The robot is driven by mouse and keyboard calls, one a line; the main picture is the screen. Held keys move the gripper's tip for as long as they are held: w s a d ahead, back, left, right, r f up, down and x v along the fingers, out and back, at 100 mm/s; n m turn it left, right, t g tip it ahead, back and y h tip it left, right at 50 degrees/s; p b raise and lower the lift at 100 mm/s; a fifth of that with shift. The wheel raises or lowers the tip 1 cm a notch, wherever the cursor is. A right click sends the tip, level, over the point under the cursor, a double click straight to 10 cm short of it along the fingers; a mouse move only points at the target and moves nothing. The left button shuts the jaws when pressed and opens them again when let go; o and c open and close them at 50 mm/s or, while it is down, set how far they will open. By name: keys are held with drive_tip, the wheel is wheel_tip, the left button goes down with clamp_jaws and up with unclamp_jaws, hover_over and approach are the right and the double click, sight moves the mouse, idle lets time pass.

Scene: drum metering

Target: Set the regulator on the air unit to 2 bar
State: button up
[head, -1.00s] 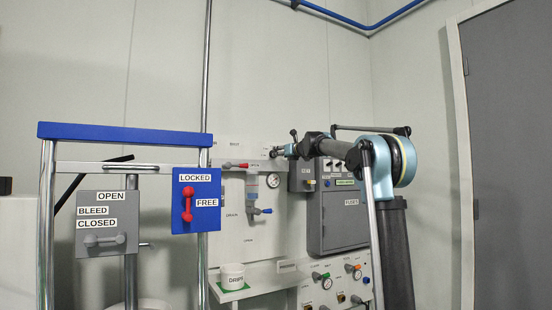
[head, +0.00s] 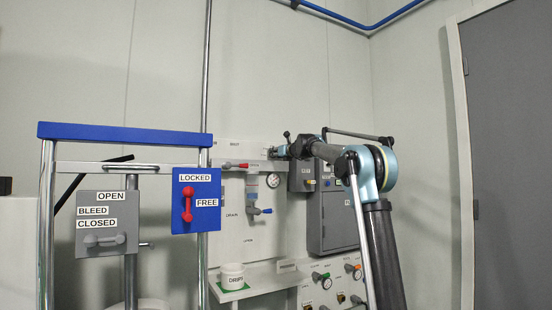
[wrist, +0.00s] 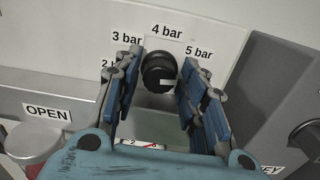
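The regulator knob (wrist: 158,72) is round and black with a pale mark on its lower right side. The labels 3 bar (wrist: 127,38), 4 bar (wrist: 167,30) and 5 bar (wrist: 199,50) arc around it; 2 bar (wrist: 106,64) is partly covered by a finger. My gripper (wrist: 161,66) is open, with one blue-padded finger on each side of the knob; whether either touches it I cannot tell. In the head view my gripper (head: 274,153) is at the air unit (head: 252,190) and hides the knob. A gauge (wrist: 148,143) shows partly below, its needle unclear.
A red handle (head: 236,165) is left of my gripper, and a blue-handled valve (head: 260,211) is below it. A grey cabinet (head: 333,222) stands close on the right. A shelf with a white DRIP cup (head: 232,277) is lower down. A blue-topped frame (head: 124,134) stands at left.

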drive_tip(key=c, duration=0.5)
drive_tip(key=shift+a+n, duration=0.1)
drive_tip(key=shift+n, duration=2.3)
drive_tip(key=o, duration=1)
drive_tip(key=shift+o, duration=0.2)
drive_tip(key=shift+s, duration=0.15)
